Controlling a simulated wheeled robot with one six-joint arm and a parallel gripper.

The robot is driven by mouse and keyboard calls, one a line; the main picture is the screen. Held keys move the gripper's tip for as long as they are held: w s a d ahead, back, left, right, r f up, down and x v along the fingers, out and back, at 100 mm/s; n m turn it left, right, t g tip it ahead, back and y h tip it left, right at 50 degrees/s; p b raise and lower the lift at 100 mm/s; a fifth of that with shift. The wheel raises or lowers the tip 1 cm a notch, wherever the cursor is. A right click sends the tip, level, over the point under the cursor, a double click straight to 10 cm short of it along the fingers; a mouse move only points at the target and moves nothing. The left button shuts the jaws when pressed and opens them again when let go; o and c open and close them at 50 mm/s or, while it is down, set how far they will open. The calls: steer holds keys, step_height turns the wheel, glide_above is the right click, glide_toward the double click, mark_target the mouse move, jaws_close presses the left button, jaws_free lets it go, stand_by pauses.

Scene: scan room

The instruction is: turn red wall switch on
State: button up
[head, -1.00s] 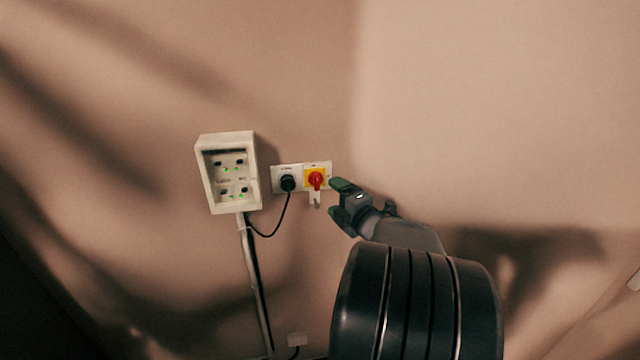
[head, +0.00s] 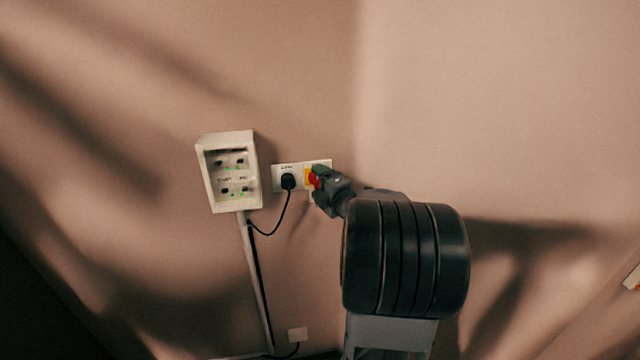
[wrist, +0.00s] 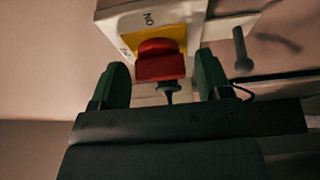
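The red switch (head: 313,178) is a rotary knob on a yellow plate (head: 308,171) in a white wall box, partly hidden by my gripper in the head view. In the wrist view the red knob (wrist: 160,62) stands in front of the yellow plate (wrist: 172,36), with "ON" printed on the box above it. My gripper (head: 316,184) is at the switch. In the wrist view my gripper (wrist: 163,84) is open, with one green-padded finger on each side of the knob. Gaps show between the knob and both fingers.
A black plug (head: 289,181) with a hanging cable sits in the white socket left of the switch. A pale box with lit sockets (head: 203,175) juts out further left. A grey peg (wrist: 241,48) shows at right in the wrist view.

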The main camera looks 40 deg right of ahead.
steer(key=c, duration=0.8)
